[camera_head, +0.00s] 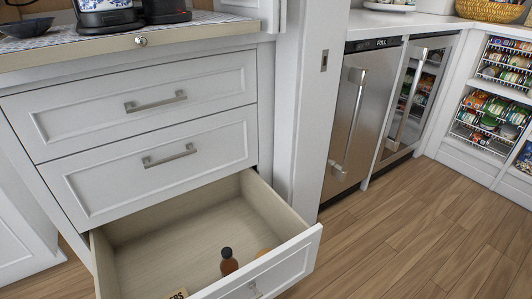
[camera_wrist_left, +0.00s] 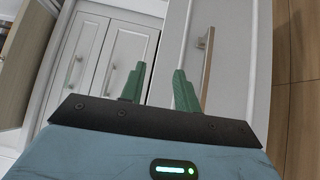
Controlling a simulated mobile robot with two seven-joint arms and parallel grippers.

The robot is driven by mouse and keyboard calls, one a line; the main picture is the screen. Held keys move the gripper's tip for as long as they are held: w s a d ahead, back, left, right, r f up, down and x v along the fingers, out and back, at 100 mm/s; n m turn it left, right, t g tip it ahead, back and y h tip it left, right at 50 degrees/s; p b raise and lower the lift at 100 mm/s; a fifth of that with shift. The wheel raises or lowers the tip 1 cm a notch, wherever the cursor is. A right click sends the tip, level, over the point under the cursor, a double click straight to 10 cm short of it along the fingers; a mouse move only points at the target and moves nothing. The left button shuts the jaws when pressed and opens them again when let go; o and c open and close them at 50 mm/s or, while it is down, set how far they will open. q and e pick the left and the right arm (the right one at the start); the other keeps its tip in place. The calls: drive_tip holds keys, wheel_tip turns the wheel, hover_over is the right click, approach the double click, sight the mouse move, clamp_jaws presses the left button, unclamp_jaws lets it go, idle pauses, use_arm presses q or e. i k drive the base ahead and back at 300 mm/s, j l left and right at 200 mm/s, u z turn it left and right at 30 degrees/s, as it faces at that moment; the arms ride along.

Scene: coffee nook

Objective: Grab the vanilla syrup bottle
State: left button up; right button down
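In the head view, the bottom drawer (camera_head: 130,262) is pulled open. Inside it stands a small bottle with a dark cap and amber-brown body (camera_head: 229,262), close to the drawer front; I cannot read a label. Another amber item (camera_head: 263,253) is mostly hidden behind the drawer front. A tan item with partial lettering (camera_head: 177,294) shows at the bottom edge. My left gripper (camera_wrist_left: 158,90) shows in the left wrist view with its two green fingers apart and nothing between them, facing cabinet fronts. Neither gripper shows in the head view.
Two shut drawers with bar handles (camera_head: 155,103) sit above the open one. Steel appliances (camera_head: 352,120) stand to the right. The wood floor (camera_head: 420,240) at right is clear.

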sight(228, 265)
drive_tip(key=k+j, duration=0.15)
drive_tip(key=k, duration=0.35)
drive_tip(key=k+j, duration=0.15)
drive_tip(key=k, duration=0.35)
